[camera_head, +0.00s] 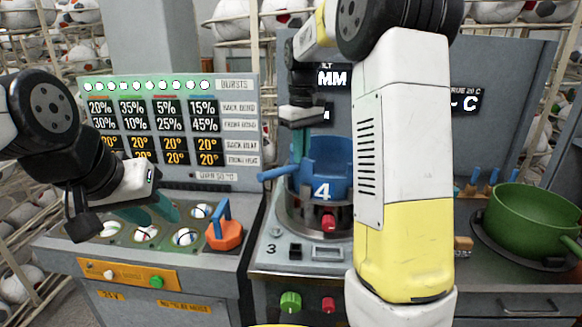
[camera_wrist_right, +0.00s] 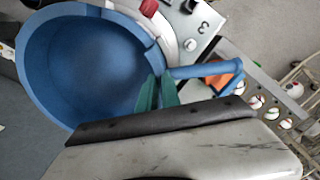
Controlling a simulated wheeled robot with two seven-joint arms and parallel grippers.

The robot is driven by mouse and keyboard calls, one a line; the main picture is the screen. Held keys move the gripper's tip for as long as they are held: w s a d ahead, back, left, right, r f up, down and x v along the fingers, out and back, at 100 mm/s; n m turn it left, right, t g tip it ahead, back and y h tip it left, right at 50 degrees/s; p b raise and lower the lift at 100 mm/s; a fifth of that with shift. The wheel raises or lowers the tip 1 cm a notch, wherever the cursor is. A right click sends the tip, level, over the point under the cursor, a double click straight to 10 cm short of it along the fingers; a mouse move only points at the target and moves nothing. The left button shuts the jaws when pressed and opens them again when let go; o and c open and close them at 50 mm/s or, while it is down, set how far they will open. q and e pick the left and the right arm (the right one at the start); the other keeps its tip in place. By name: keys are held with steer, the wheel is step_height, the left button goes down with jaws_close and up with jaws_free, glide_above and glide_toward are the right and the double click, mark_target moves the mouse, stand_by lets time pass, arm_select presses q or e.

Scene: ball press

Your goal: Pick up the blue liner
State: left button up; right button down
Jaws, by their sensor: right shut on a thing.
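The blue liner (camera_head: 325,162) is a round, open tub marked 4, with a blue handle sticking out to the left. It stands upright at the round grey press unit (camera_head: 287,213), partly hidden by my right arm. I cannot tell whether its base is clear of the unit. My right gripper (camera_head: 299,152) points down, its teal fingers shut on the liner at the wall near the handle. The right wrist view shows the empty inside of the liner (camera_wrist_right: 95,65) and the teal fingers (camera_wrist_right: 158,92) at its rim. My left gripper (camera_head: 152,212) is open and empty over the left panel.
The left panel has several round wells with balls (camera_head: 186,236) and an orange block with a blue handle (camera_head: 225,233). A display board (camera_head: 165,130) stands behind. A green pot (camera_head: 535,222) sits on a burner at the right. Green (camera_head: 290,301) and red knobs are on the front.

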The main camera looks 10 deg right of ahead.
step_height(320, 180, up, 12)
steer(key=shift+f, duration=0.25)
stand_by(0.4)
